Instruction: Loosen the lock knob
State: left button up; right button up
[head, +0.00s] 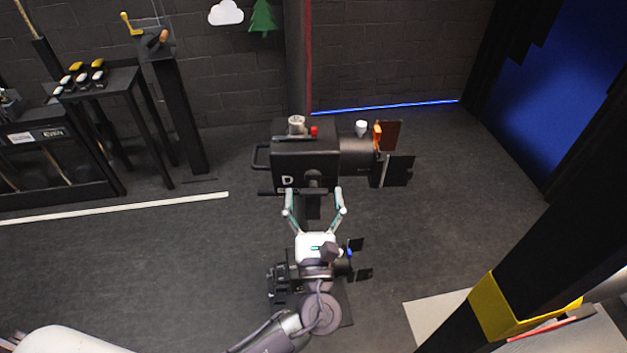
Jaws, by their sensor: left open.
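A black stage lamp (290,153) marked "D" stands in the middle of the head view. A dark round knob (314,178) is on its near side, above a short post. I cannot tell for certain that this is the lock knob. A silver knob (297,123) and a small red button (314,131) sit on top. My left gripper (313,192) is open and empty, its fingers spread on either side of the post, just below the dark knob. I cannot tell whether they touch anything. My right gripper is not in view.
The lamp has dark flaps (397,170), an orange part (378,137) and a white knob (361,127). A smaller black device (280,282) is partly hidden under my left arm. A black bench (110,83) stands at left; a dark post with a yellow band (490,308) is at lower right.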

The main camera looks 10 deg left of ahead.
pick_arm(q)
jog(key=shift+w+a+r, duration=0.15)
jog(key=shift+w+r, duration=0.15)
jog(key=shift+w, duration=0.35)
jog(key=c, duration=1.2)
jog(key=shift+f+n+b, duration=0.2)
jog(key=shift+n+b, duration=0.3)
jog(key=shift+b, duration=0.1)
jog(key=n+y+b, duration=0.1)
jog(key=n+b, duration=0.1)
jog(key=n+g+y+b, duration=0.1)
jog(key=n+b, duration=0.2)
jog(key=shift+a+f+y, duration=0.1)
jog(key=shift+f+y, duration=0.05)
jog(key=shift+y, duration=0.25)
jog(key=shift+r+n+g+y+b, duration=0.1)
jog(key=shift+n+g+y+b, duration=0.3)
jog(key=shift+n+b, duration=0.45)
jog(key=shift+r+n+g+y+b, duration=0.1)
jog(key=shift+n+g+y+b, duration=0.35)
jog(key=shift+n, duration=0.7)
